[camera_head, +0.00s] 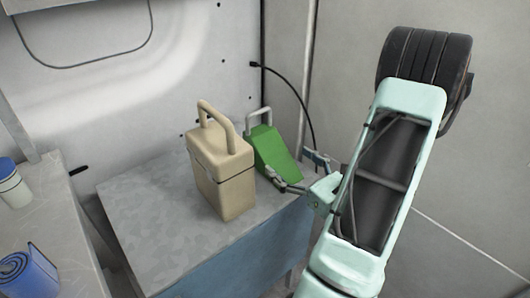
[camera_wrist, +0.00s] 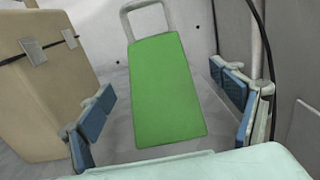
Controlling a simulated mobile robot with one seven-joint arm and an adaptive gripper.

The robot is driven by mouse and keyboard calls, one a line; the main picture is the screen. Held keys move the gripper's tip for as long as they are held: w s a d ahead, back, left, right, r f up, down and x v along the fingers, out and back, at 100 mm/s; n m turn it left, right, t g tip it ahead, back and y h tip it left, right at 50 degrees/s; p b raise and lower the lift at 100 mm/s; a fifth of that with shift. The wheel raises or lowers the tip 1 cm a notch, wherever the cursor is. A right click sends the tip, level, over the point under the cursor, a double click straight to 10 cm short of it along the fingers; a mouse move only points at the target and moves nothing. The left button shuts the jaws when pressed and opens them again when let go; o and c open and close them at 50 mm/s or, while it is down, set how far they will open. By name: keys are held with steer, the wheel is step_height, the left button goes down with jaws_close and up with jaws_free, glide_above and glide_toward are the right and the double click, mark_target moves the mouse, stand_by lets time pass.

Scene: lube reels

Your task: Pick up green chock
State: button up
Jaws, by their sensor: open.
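The green chock (camera_head: 271,152) is a wedge with a grey loop handle at its top. It stands near the back right of the grey metal surface (camera_head: 155,219), just right of a beige box. In the wrist view the chock (camera_wrist: 166,88) lies ahead, between the two fingers. My gripper (camera_head: 303,172) is open, at the chock's right side in the head view. In the wrist view my gripper (camera_wrist: 164,105) has its blue-padded fingers spread to either side of the chock's lower end, with gaps visible on both sides.
The beige box (camera_head: 223,174) with a handle stands close left of the chock; it also fills the left of the wrist view (camera_wrist: 42,85). A black cable (camera_head: 300,95) hangs on the wall behind. A blue roll (camera_head: 28,272) and a blue-lidded container (camera_head: 12,184) sit on the left bench.

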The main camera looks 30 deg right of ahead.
mark_target(271, 146)
steer(key=w, duration=0.4)
steer(key=shift+a, duration=0.25)
steer(key=w, duration=0.3)
steer(key=w+b, duration=0.1)
steer(key=w, duration=0.1)
steer(key=shift+w+a+r, duration=0.15)
steer(key=shift+a+r, duration=0.15)
steer(key=shift+r, duration=0.1)
steer(key=shift+c, duration=0.3)
steer(key=c, duration=2)
steer(key=shift+r, duration=0.1)
